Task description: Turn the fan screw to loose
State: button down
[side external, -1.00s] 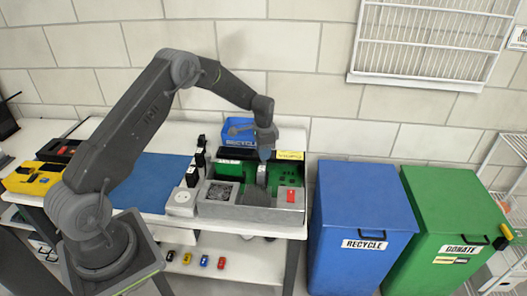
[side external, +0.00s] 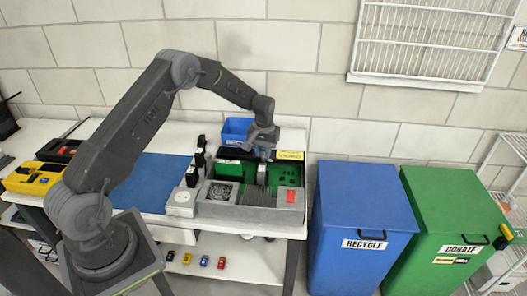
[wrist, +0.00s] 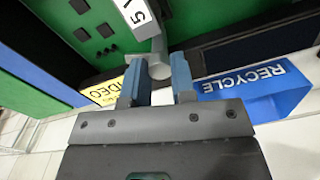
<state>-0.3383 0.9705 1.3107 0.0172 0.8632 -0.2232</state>
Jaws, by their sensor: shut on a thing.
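My gripper (side external: 262,155) points down over the grey open case (side external: 250,214), above its green board (side external: 285,180). A grey bar runs up from this piece beside a white label. In the side view a grey upright disc (side external: 262,175) stands just below the fingers, and the screw itself is too small to make out. A dark round fan (side external: 222,193) sits at the case's left. Whether the screw is loose cannot be seen.
A blue RECYCLE box (side external: 235,129) stands behind the case and shows close to the fingers in the wrist view (wrist: 262,92). Small black items (side external: 197,160) stand left of the case. A blue mat (side external: 165,180) lies farther left. Large bins (side external: 360,195) stand right.

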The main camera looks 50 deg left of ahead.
jog(key=shift+n, duration=2.1)
jog(key=c, duration=0.9)
grip_release()
jog(key=shift+c, duration=0.2)
notch_tip(320, 180, up, 14)
jog(key=shift+d+f, duration=0.1)
